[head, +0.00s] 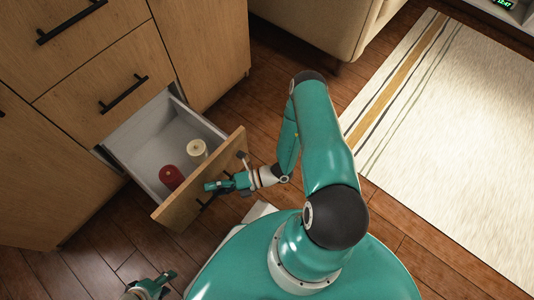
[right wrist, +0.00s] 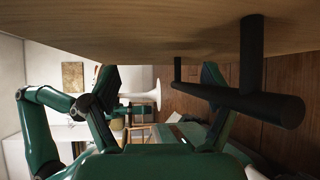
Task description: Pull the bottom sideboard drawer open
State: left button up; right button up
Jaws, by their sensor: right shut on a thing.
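The bottom sideboard drawer (head: 249,148) stands well out from the sideboard in the head view, showing its grey-white inside. Its front is light wood with a black bar handle, which shows large in the right wrist view (right wrist: 272,108). My right gripper (head: 209,187) is at the outer face of the drawer front, shut on the handle. In the head view the gripper hides part of the handle. My left gripper (head: 155,281) is at the bottom left, apart from the drawer, with its fingers spread and nothing between them.
A red jar-like object (head: 171,177) and a cream one (head: 197,148) stand in the drawer. A closed drawer (head: 105,85) with a black handle is above it. A beige sofa (head: 320,25) and a striped rug (head: 455,130) lie beyond. Wood floor is clear left of the drawer.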

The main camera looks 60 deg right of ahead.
jog(key=shift+o, duration=0.3)
jog(key=shift+s+d+r+t, duration=0.15)
jog(key=shift+s+d+r, duration=0.1)
jog(key=shift+d, duration=0.2)
jog(key=shift+s+d+r+t, duration=0.15)
jog(key=shift+s+d+r, duration=0.1)
jog(key=shift+d, duration=0.15)
jog(key=shift+s+d+f+b, duration=0.2)
jog(key=shift+s+d+b, duration=0.1)
jog(key=shift+s+d, duration=0.35)
jog(key=shift+s+d+f+b, duration=0.15)
jog(key=shift+s+d+b, duration=0.15)
jog(key=shift+s+d, duration=0.4)
jog(key=shift+s, duration=0.25)
jog(key=c, duration=0.5)
jog(key=shift+s+d+f+b, duration=0.3)
jog(key=shift+s+d+b, duration=0.3)
jog(key=shift+s+d, duration=0.8)
jog(key=shift+s+d+f+b, duration=0.3)
jog(key=shift+s+d+b, duration=0.3)
jog(key=shift+s+d, duration=0.75)
jog(key=shift+s+d+f+b, duration=0.3)
jog(key=shift+s+d+b, duration=0.3)
jog(key=shift+s+d, duration=0.8)
jog(key=shift+s+a, duration=0.25)
